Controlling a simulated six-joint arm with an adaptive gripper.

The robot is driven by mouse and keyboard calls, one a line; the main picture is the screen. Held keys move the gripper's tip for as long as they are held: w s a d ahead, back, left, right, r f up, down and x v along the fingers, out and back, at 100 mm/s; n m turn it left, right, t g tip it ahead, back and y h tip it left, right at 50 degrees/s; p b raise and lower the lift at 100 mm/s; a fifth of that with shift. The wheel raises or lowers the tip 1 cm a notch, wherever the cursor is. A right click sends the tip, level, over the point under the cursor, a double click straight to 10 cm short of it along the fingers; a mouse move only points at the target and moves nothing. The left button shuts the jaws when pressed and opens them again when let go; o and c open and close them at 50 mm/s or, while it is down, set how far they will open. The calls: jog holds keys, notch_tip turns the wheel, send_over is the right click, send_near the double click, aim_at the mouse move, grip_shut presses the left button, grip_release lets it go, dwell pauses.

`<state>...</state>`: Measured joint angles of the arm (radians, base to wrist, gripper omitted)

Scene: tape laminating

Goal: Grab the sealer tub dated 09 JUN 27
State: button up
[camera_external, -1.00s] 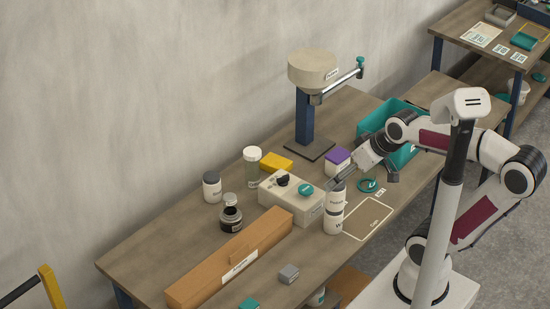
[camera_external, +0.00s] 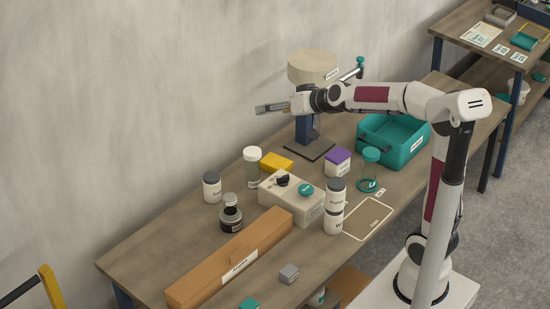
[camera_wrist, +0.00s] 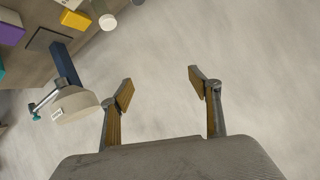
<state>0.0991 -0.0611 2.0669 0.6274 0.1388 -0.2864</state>
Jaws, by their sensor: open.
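Several tubs stand on the bench, and no printed date is readable, so I cannot tell which is 09 JUN 27. Two white tubs with grey lids are stacked, the upper tub (camera_external: 336,191) on the lower tub (camera_external: 333,222). Another white tub with a grey lid (camera_external: 212,188) stands at the left. A tub with a white lid and greenish body (camera_external: 252,167) stands behind the beige box. A clear jar with a teal lid (camera_external: 371,165) stands by the teal ring. My gripper (camera_external: 259,109) is open and empty, high above the bench; its fingers also show in the wrist view (camera_wrist: 161,84).
The post with the round beige head (camera_external: 312,66) stands close by my wrist. A beige box (camera_external: 291,200), long orange box (camera_external: 230,260), dark bottle (camera_external: 231,214), purple box (camera_external: 337,161), yellow box (camera_external: 277,163) and teal bin (camera_external: 420,146) occupy the bench (camera_external: 150,258).

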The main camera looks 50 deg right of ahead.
aim_at(344, 151)
jog(key=w+d+f+m+h, duration=0.4)
jog(key=w+d+h, duration=0.1)
jog(key=w+d, duration=0.6)
jog(key=w+d+f+m+g+h, duration=0.1)
jog(key=w+d+f+m+h, duration=0.1)
jog(key=d+f, duration=0.3)
jog(key=w+d+f+m+g+h, duration=0.1)
jog(key=d+f+m+h, duration=0.1)
jog(key=d, duration=0.5)
jog(key=s+d+f+m+g+h, duration=0.1)
jog(key=s+d+f+m+g, duration=0.1)
jog(key=f, duration=0.5)
jog(key=s+d+f+m+g+h, duration=0.2)
jog(key=s+d+f+g, duration=0.2)
jog(key=d+f, duration=0.3)
jog(key=s+d+f+m+g+h, duration=0.1)
jog(key=s+d+f+g, duration=0.3)
jog(key=f, duration=0.4)
jog(key=shift+s+d+f+m, duration=0.2)
jog(key=shift+s+d+m, duration=0.4)
jog(key=shift+s, duration=0.25)
jog(key=shift+s+f+g, duration=0.3)
jog(key=shift+g, duration=0.1)
jog(key=shift+f, duration=1.7)
jog(key=shift+f, duration=0.1)
